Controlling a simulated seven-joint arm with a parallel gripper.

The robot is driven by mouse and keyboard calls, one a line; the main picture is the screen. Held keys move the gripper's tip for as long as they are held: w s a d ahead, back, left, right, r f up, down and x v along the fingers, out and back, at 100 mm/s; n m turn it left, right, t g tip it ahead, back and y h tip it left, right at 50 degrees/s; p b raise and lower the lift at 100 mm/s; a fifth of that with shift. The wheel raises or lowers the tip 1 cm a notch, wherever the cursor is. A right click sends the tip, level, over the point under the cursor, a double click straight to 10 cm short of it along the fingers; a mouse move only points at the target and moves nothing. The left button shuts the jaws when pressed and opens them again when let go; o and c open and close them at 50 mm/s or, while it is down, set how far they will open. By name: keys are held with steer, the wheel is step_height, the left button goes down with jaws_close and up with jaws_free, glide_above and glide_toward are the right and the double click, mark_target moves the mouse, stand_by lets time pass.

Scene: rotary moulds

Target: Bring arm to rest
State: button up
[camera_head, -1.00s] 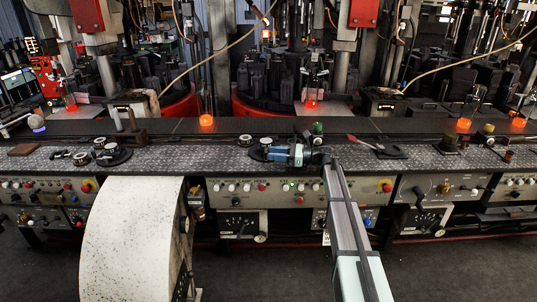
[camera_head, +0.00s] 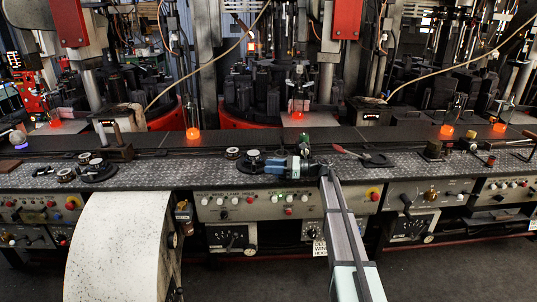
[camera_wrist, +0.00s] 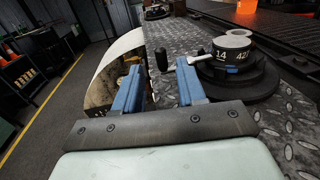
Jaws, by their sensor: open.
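My gripper (camera_head: 286,164) is over the grey patterned bench top (camera_head: 210,172) in the head view, near its front edge. Its two blue fingers are apart in the wrist view (camera_wrist: 158,88), with nothing between them. A round dark base with labelled white-topped gauges (camera_wrist: 232,48) stands just beyond and to the right of the fingers in the wrist view. In the head view this base (camera_head: 253,156) is just left of my gripper, partly hidden by it.
A second round base with gauges (camera_head: 99,172) stands to the left. A red-handled tool (camera_head: 343,150) lies right of my gripper. A curved white cover (camera_head: 115,250) stands before the bench. Glowing orange pieces (camera_head: 193,133) and machines line the back.

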steer(key=s+a+m+t+h, duration=0.3)
steer(key=s+a+m+t, duration=0.2)
steer(key=s+m+t, duration=0.3)
steer(key=s+d+f+m+t+h, duration=0.1)
steer(key=d+f+m+t+h, duration=0.1)
steer(key=d+f+m+h, duration=0.35)
steer(key=d+f+m+t+h, duration=0.1)
steer(key=d+f+m+h, duration=0.1)
steer(key=f+m, duration=0.55)
steer(key=s+d+f+m+t+h, duration=0.1)
steer(key=d+f+m+t+h, duration=0.1)
steer(key=d+f+m+h, duration=0.35)
steer(key=s+d+f+m+g+h, duration=0.25)
steer(key=s+f+m, duration=0.4)
steer(key=f, duration=0.45)
steer(key=s+d+f+m+g+h, duration=0.25)
steer(key=s+f+m+g, duration=0.2)
steer(key=s+f, duration=0.4)
steer(key=s+d+f+m+g, duration=0.2)
steer(key=s+f+m+g, duration=0.35)
steer(key=s+f, duration=0.5)
steer(key=s+a+f+m+g+y, duration=0.1)
steer(key=s+m+g, duration=0.3)
steer(key=s, duration=1.1)
steer(key=s+a+f+m+g+y, duration=0.2)
steer(key=s+a+f+m+g, duration=0.2)
steer(key=s, duration=1.2)
steer(key=shift+m+g, duration=0.8)
steer(key=shift+g, duration=0.25)
